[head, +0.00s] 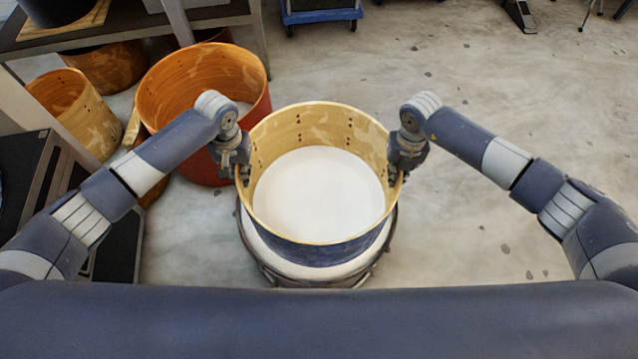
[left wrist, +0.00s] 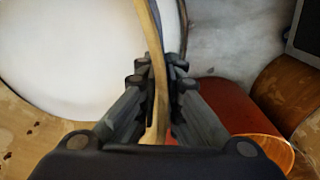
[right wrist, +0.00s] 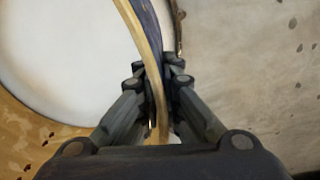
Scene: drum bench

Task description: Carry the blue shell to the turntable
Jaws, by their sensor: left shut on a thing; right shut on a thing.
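The blue shell (head: 318,250) is an open drum shell with a blue outside and a pale wood inside. It is level in the middle of the head view, over a round white-topped stand (head: 310,268), which I take to be the turntable. I cannot tell whether the shell touches it. My left gripper (head: 240,172) is shut on the shell's left rim, and the rim shows between its fingers in the left wrist view (left wrist: 158,85). My right gripper (head: 400,172) is shut on the right rim, also seen in the right wrist view (right wrist: 155,85).
A red shell (head: 190,90) stands close beside my left gripper. More wood shells (head: 75,105) and a bench (head: 240,25) are at the left. A blue dolly (head: 320,12) is at the back. The floor on the right (head: 540,110) is clear.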

